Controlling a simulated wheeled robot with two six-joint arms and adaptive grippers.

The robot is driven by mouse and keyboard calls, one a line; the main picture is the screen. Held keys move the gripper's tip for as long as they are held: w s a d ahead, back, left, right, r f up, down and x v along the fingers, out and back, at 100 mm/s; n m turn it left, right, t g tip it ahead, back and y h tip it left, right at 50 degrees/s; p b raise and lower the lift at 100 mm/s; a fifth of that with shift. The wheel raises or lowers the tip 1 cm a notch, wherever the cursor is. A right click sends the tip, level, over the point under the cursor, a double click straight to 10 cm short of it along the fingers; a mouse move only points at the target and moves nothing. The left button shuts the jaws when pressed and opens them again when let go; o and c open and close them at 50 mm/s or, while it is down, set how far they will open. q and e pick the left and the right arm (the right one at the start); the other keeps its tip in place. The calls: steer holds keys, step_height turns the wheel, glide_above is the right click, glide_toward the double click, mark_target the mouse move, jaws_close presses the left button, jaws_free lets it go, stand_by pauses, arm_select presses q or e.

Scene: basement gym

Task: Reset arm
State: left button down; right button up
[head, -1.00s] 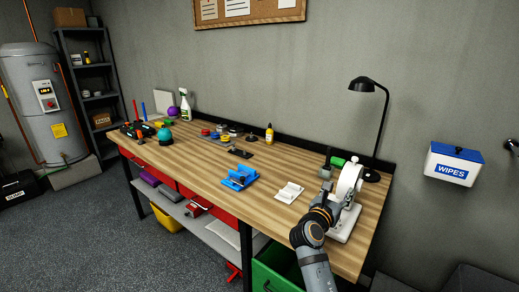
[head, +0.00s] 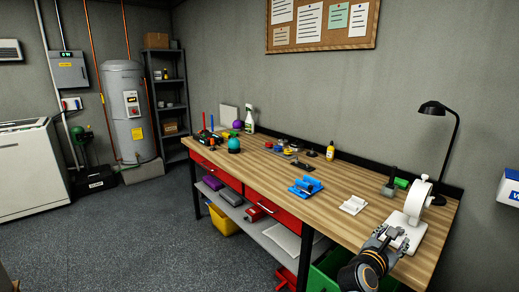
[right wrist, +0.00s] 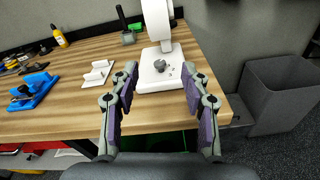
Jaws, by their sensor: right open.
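My right gripper (head: 388,238) is at the front right end of the workbench. It is open and empty in the right wrist view (right wrist: 160,92), with its fingers spread either side of a white stand (right wrist: 158,72). My left gripper is not in view.
The wooden workbench (head: 325,215) carries a blue holder (head: 306,187), a white holder (head: 354,205) and a black lamp (head: 433,107). A yellow bottle (head: 330,151) stands near the back. A grey bin (right wrist: 281,92) stands right of the bench. Open floor lies left.

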steer(key=s+a+f+m+g+y, duration=0.35)
steer(key=s+f+m+y, duration=0.25)
steer(key=s+f+m, duration=0.8)
steer(key=s+a+f+m+g+y, duration=0.25)
steer(key=s+a+f+m, duration=0.2)
steer(key=s, duration=0.25)
steer(key=s+a+f+m+g+y, duration=0.2)
steer(key=s+a+f+m+y, duration=0.2)
steer(key=s+a+m, duration=0.15)
steer(key=s+d+f+g+p, duration=0.1)
steer(key=s+d+f, duration=0.1)
steer(key=f, duration=1)
steer(key=s+d+f+p, duration=0.1)
steer(key=d+f+p, duration=0.1)
steer(key=f, duration=0.9)
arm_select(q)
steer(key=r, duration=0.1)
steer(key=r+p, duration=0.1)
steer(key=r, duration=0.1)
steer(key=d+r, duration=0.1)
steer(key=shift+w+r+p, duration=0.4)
arm_select(e)
steer(key=s+f+g, duration=0.1)
steer(key=s+f, duration=1.3)
steer(key=s, duration=0.4)
steer(key=shift+s+d+n, duration=0.2)
steer(key=shift+d+n, duration=0.1)
steer(key=shift+d, duration=0.05)
steer(key=shift+f+h, duration=0.1)
steer(key=shift+h, duration=0.15)
